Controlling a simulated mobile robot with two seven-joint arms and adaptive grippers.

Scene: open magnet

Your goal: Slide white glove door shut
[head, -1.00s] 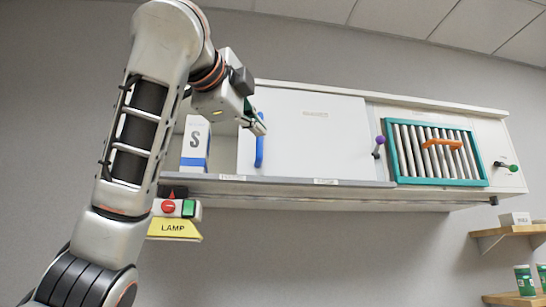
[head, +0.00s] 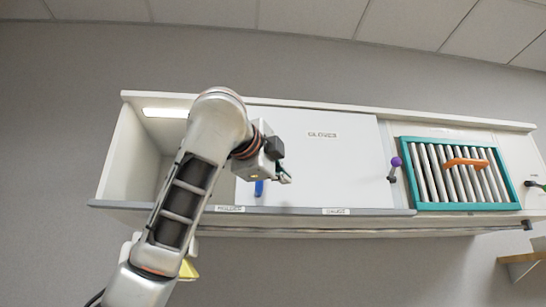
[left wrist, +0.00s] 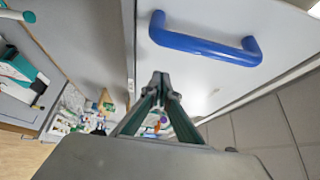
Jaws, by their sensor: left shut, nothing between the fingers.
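The white glove door (head: 335,160) is a flat sliding panel labelled "GLOVES" in the middle of the wall cabinet. Its blue handle (head: 259,187) shows near the door's left edge, partly behind my left gripper (head: 284,177). In the left wrist view, the whole blue handle (left wrist: 205,45) shows on the white door (left wrist: 225,85), and my left gripper (left wrist: 160,85) is shut with its fingertips together, apart from the handle and holding nothing. The cabinet's left compartment stands open, partly hidden by my left arm. My right gripper does not show.
A purple-knobbed lever (head: 394,168) stands right of the door. Further right is a teal-framed slatted panel (head: 460,172) with an orange handle. A rail runs under the cabinet, and a wooden shelf (head: 520,264) is at lower right. A yellow lamp sign (head: 188,270) shows behind my arm.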

